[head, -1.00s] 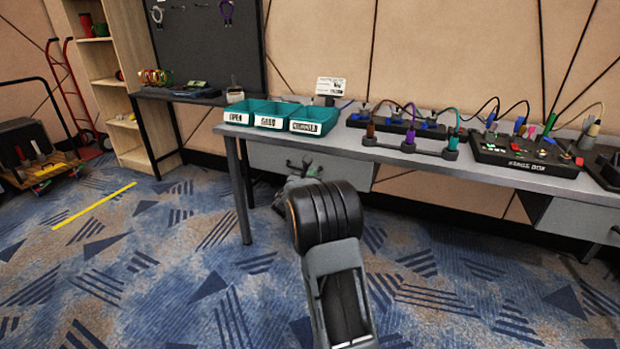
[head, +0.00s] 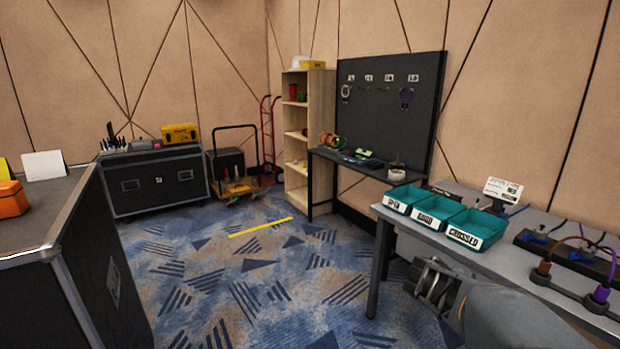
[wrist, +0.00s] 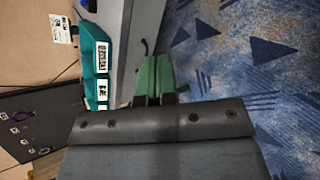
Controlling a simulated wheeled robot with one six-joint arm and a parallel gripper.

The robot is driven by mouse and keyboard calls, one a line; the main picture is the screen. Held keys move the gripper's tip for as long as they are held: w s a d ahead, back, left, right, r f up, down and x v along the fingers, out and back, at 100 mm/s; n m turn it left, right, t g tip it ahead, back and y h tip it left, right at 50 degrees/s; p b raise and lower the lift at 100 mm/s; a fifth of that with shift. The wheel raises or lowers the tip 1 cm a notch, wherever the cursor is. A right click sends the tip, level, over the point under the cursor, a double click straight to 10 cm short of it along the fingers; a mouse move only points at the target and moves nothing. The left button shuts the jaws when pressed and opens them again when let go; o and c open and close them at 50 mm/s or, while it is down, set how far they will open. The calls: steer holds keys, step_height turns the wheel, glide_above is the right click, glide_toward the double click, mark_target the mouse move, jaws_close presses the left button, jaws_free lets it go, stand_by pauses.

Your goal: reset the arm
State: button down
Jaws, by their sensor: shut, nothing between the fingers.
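My gripper (head: 430,284) shows in the head view at the lower right, beside and below the front edge of the grey workbench (head: 376,215). Part of it is hidden behind my own arm link. In the wrist view my gripper (wrist: 157,82) points out past the dark wrist housing, with green pieces at its front. The fingers are together and hold nothing. The bench edge and its teal bins lie to its left in that view, with carpet to its right.
Teal bins labelled OPEN (head: 402,199), a middle one (head: 436,212) and CROSSED (head: 476,230) line the bench's front edge. A black case (head: 155,183) stands at the back left. A case-like counter (head: 95,240) is near left.

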steer(key=s+a+r+m+y+p, duration=0.5)
steer(key=s+a+r+p, duration=0.1)
steer(key=a, duration=0.3)
steer(key=s+a+r+m+y+p, duration=0.5)
steer(key=s+a+r+p, duration=0.1)
steer(key=a+r+p, duration=0.3)
steer(key=shift+s+a+t+y+p, duration=0.3)
steer(key=shift+s+a, duration=0.1)
steer(key=shift+a, duration=0.15)
steer(key=shift+r, duration=0.1)
